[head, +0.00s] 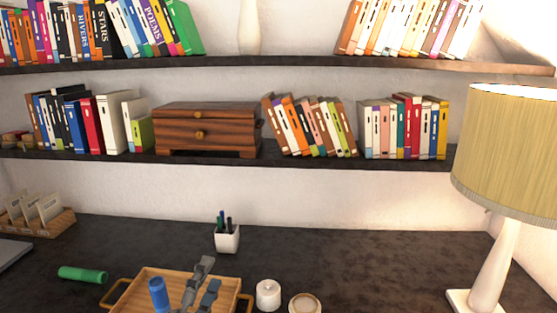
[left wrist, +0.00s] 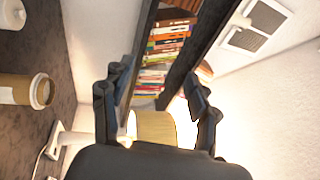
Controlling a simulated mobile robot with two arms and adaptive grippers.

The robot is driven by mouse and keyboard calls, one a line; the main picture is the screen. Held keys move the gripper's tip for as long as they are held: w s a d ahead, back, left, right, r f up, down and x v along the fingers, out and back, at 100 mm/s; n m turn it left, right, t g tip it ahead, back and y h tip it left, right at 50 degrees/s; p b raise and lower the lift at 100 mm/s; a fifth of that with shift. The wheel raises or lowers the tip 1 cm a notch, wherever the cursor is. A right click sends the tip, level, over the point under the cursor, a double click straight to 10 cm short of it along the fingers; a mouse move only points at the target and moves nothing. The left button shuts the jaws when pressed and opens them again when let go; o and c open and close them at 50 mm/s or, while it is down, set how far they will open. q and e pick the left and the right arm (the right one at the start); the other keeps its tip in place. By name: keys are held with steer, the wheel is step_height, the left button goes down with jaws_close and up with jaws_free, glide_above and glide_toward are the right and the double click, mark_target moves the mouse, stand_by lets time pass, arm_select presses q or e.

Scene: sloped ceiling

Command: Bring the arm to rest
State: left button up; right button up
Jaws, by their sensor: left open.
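My left gripper (head: 210,273) shows at the bottom of the head view, over the right part of a wooden tray (head: 140,280). Its grey fingers are apart. In the left wrist view the two dark fingers (left wrist: 157,85) are also spread, with nothing held between them. Books and the lamp show beyond them. A blue cylinder (head: 158,293) stands upright at the tray, left of the gripper and apart from it. The lower part of my arm is cut off by the frame edge. My right gripper is not in view.
A green cylinder (head: 82,274) lies left of the tray. A pen cup (head: 227,239) stands behind. A lamp (head: 510,150) stands at far right. Shelves (head: 300,160) overhang the desk's back.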

arm_select(q)
steer(key=s+a+f+n+g+y, duration=0.35)
steer(key=f+n, duration=0.25)
steer(key=f, duration=0.2)
steer(key=s+a+f+n+g+y, duration=0.35)
steer(key=s+f+n, duration=0.2)
steer(key=f, duration=0.25)
steer(key=s+f+n+g+h, duration=0.1)
steer(key=s+f+n+g, duration=0.35)
steer(key=s, duration=0.45)
steer(key=s+f+n+g+h, duration=0.1)
steer(key=s+f+n+g, duration=0.2)
steer(key=s+f+g, duration=0.4)
steer(key=s+f, duration=0.2)
steer(key=f, duration=1.2)
steer(key=s+f, duration=0.2)
steer(key=f, duration=1.1)
steer(key=s+a+f, duration=0.3)
steer(key=s+f, duration=1.1)
steer(key=s, duration=0.2)
steer(key=shift+s+f, duration=0.2)
steer(key=shift+f, duration=0.15)
